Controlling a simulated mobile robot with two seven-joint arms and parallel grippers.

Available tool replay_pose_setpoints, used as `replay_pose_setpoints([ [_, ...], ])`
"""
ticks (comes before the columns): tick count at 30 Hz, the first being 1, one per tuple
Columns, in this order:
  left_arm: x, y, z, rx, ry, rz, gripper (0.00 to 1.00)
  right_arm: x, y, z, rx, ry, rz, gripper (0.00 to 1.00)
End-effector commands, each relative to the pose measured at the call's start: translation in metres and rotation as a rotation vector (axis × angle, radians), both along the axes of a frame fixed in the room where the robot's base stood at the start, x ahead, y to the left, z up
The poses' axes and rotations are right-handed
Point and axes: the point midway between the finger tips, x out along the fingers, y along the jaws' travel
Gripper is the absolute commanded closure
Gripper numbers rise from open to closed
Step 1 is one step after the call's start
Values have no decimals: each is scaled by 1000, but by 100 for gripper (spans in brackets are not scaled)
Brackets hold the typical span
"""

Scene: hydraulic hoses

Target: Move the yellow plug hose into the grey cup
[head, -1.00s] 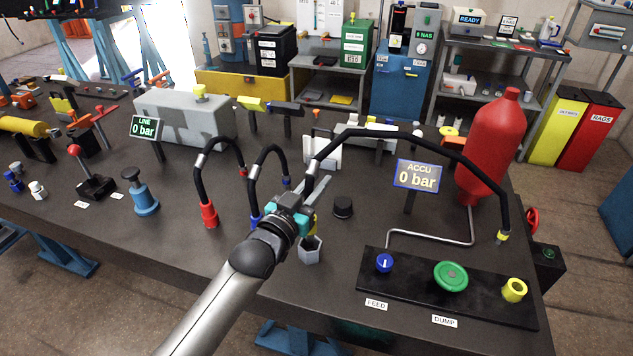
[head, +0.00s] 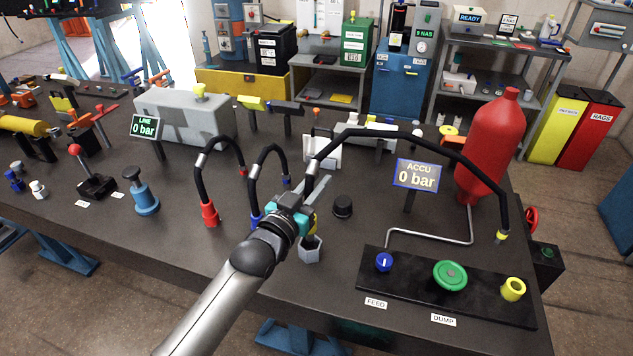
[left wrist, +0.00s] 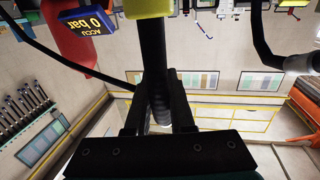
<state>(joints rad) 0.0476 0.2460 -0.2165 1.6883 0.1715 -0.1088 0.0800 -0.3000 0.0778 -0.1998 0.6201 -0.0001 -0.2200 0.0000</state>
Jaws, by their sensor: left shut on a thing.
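The yellow plug hose (head: 397,132) is a thick black hose that arches over the bench from my left gripper (head: 303,212) to a yellow-collared end at the right. My left gripper is shut on the hose near its plug end and hides part of it. A bit of the yellow plug (head: 314,224) shows just beside the fingers. It is large at the top of the left wrist view (left wrist: 148,8). The grey cup (head: 311,252), a small six-sided holder, stands on the bench just below the plug. I cannot tell whether they touch. My right gripper is out of view.
A red-collared hose (head: 208,214) and a blue-collared hose stand left of my gripper. A black cap (head: 343,206) lies to its right. The black valve panel (head: 400,290) with a yellow port (head: 513,289), and the red accumulator (head: 497,140), are further right.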

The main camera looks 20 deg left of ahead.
Motion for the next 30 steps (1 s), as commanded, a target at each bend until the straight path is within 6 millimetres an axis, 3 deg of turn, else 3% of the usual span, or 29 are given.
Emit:
replay_pose_setpoints([
  [30, 0, 0, 2, -1, -3, 0, 100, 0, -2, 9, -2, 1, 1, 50],
])
